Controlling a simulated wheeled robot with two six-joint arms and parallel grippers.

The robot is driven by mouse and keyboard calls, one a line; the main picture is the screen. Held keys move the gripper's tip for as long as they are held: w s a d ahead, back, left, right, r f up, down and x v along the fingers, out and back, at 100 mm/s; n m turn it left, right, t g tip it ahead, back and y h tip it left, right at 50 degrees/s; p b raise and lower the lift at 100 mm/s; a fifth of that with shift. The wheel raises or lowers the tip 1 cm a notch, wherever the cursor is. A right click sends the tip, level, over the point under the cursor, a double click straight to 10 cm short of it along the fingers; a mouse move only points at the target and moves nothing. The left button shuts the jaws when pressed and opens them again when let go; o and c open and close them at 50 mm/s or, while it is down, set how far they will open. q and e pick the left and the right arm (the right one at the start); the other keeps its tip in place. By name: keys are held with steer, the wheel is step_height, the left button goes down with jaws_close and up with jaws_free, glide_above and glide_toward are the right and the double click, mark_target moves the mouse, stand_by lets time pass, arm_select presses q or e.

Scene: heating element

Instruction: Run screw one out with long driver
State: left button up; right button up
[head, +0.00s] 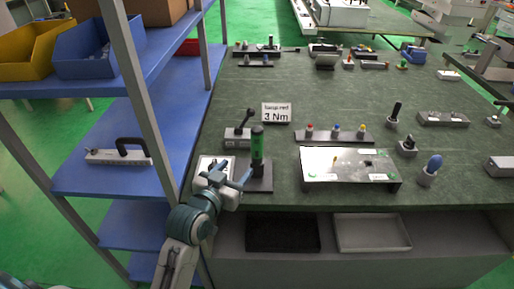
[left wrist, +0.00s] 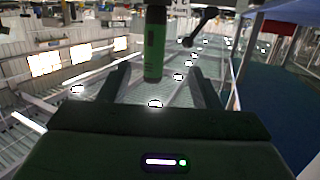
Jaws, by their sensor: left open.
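A green and black upright driver (head: 257,145) stands in a dark base (head: 262,187) at the near left of the bench. Which tool is the long driver I cannot tell for sure. My left gripper (head: 240,180) is open just left of the driver, low on its near side. In the left wrist view the driver (left wrist: 154,50) shows between the two open fingers (left wrist: 160,88), apart from both. A white-topped unit (head: 345,165) with a dark hole and small yellow part lies right of it; single screws are too small to tell. My right gripper is not in view.
A block with a black lever tool (head: 238,135) stands behind the driver, by a "3 Nm" sign (head: 276,112). A rack holds red, blue and yellow-topped pieces (head: 335,138). A blue shelf (head: 110,170) with a post borders the left.

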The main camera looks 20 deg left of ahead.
mark_target(254, 137)
arm_select(q)
steer(key=w+r, duration=0.1)
steer(key=w, duration=0.1)
steer(key=w+r+t+p, duration=0.1)
steer(key=w, duration=0.1)
steer(key=w+d+r+t, duration=0.1)
steer(key=w+r, duration=0.1)
steer(key=w, duration=0.1)
steer(key=shift+w+d+p, duration=0.1)
steer(key=shift+w+p, duration=0.2)
steer(key=shift+w, duration=0.2)
steer(key=w, duration=0.1)
steer(key=w+p, duration=0.1)
steer(key=w+d, duration=0.1)
steer(key=w, duration=0.1)
steer(key=shift+w+d+f+p, duration=0.1)
steer(key=shift+f+p, duration=0.15)
steer(key=shift+p, duration=0.1)
steer(key=shift+w+f, duration=0.1)
steer(key=shift+w, duration=0.05)
steer(key=shift+c, duration=1)
jaws_close()
